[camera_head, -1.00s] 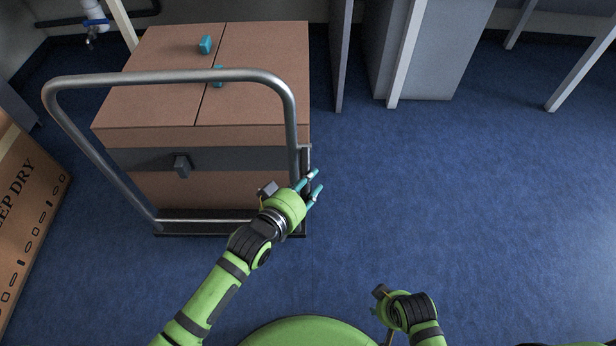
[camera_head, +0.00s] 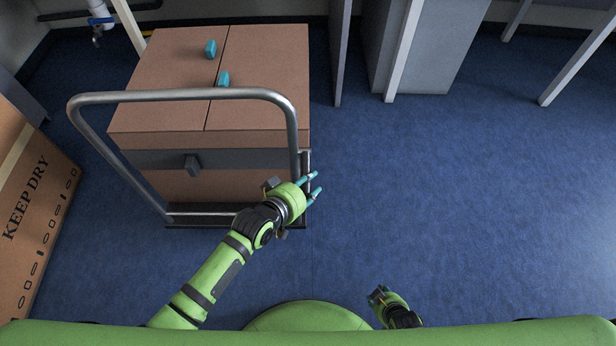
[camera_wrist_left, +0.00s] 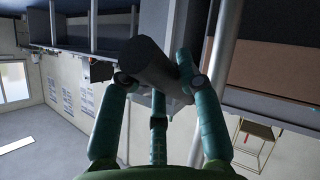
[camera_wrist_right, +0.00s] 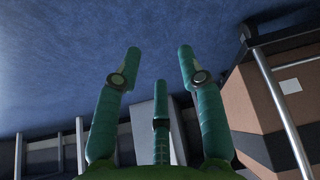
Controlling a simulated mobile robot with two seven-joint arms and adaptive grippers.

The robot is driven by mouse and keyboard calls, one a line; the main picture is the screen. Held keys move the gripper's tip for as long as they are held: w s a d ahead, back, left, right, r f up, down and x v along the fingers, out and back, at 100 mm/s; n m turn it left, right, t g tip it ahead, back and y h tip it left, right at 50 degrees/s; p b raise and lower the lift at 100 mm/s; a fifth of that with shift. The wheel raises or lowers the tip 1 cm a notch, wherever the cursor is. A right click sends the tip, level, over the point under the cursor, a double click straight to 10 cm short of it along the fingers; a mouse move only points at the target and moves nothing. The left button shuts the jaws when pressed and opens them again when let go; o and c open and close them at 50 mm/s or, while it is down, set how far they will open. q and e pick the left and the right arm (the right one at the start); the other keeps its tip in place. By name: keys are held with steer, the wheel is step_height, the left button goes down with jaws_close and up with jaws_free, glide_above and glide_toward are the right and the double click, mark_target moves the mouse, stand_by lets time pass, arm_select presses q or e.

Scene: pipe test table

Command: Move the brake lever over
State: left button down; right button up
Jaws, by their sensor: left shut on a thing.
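The brake lever (camera_wrist_left: 155,65) shows in the left wrist view as a dark grey rounded grip, tilted between my fingers. My left gripper (camera_head: 314,184) is shut on it, beside the right upright of the cart's handle (camera_head: 291,125). In the head view the gripper hides most of the lever. My right gripper (camera_head: 379,293) is low in the head view, apart from the cart. Its fingers are spread and empty in the right wrist view (camera_wrist_right: 158,72).
The cart carries brown cartons (camera_head: 265,70) with two small teal objects (camera_head: 211,49) (camera_head: 223,79) on top. A KEEP DRY carton (camera_head: 35,215) stands at the left. Grey furniture (camera_head: 425,50) stands at the back. The blue floor (camera_head: 460,190) to the right is clear.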

mark_target(308, 187)
arm_select(q)
steer(key=r+g+p, duration=0.1)
steer(key=p, duration=0.2)
steer(key=r+g+p, duration=0.1)
steer(key=p, duration=0.2)
steer(key=shift+s+r+n, duration=0.3)
steer(key=shift+n, duration=0.1)
arm_select(e)
steer(key=s+r+g, duration=0.3)
steer(key=s+g, duration=0.1)
steer(key=s, duration=1.4)
arm_select(q)
steer(key=r+g+p, duration=0.1)
steer(key=p, duration=0.2)
steer(key=shift+n+g+y, duration=0.3)
steer(key=shift+g, duration=0.1)
steer(key=shift+r+g+p, duration=0.4)
steer(key=shift+g+p, duration=0.5)
steer(key=shift+p, duration=0.45)
arm_select(e)
steer(key=shift+g+h, duration=0.3)
steer(key=shift+d+r, duration=0.25)
steer(key=shift+r, duration=1.05)
steer(key=shift+d+r, duration=0.2)
steer(key=shift+r, duration=1.05)
arm_select(q)
steer(key=shift+n, duration=0.3)
